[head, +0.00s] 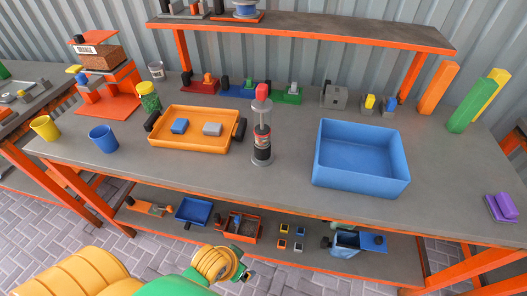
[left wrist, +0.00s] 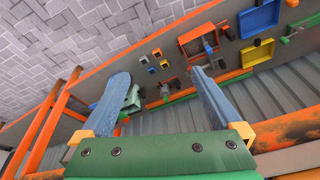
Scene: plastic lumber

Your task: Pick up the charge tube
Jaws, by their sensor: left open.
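The charge tube seems to be the upright cylinder (head: 262,138) with a red top, a clear upper part and a dark labelled body. It stands on the workbench between the orange tray and the blue bin. It does not show in the left wrist view. My left gripper (left wrist: 158,78) is open in the left wrist view, its two blue fingers spread with nothing held between them. It points toward the lower shelf, away from the tube. In the head view my arm shows at the bottom edge, below the bench front. My right gripper is not in view.
An orange tray (head: 190,143) with two small blocks lies left of the tube. A large blue bin (head: 360,184) stands to its right. Several coloured fixtures line the back under a raised shelf (head: 300,27). The bench front before the tube is clear. The lower shelf (head: 175,229) holds small parts.

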